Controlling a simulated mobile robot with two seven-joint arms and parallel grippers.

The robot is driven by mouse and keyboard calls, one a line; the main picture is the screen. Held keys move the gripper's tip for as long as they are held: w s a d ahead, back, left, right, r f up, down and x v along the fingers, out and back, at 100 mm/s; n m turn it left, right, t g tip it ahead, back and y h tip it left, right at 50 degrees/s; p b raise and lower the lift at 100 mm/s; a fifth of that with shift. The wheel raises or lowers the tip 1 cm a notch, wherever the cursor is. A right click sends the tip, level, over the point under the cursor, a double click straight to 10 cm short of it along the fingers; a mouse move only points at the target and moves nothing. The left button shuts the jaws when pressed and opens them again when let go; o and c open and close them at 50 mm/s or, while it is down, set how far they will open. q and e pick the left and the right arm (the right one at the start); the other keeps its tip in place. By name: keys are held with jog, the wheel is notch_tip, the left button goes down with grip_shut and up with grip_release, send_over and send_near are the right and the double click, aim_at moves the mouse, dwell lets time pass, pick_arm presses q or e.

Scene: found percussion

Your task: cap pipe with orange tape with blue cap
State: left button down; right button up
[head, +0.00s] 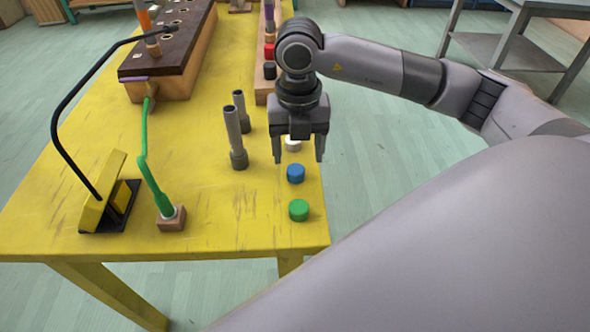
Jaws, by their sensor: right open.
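The blue cap (295,173) sits on the yellow table near its right edge. My right gripper (299,160) points down over that edge with its fingers apart and empty. Its fingertips show just behind and above the blue cap; the exact height is hard to judge. An upright piece with an orange part (144,19) stands at the dark-topped wooden block at the upper left. It looks like the pipe with orange tape, but its top is cut off by the picture edge. My left gripper is not in view.
A green cap (298,210) lies in front of the blue one, and a white cap (293,144) is partly hidden behind my gripper. Grey pipes (235,140) stand left of them. A black lamp (108,207) and green-stemmed piece (163,203) stand at front left. The table's (232,220) front middle is clear.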

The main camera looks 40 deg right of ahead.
aim_at(296, 169)
jog(key=f, duration=0.4)
jog(key=shift+a, duration=0.25)
jog(key=c, duration=1.1)
jog(key=shift+r, duration=0.15)
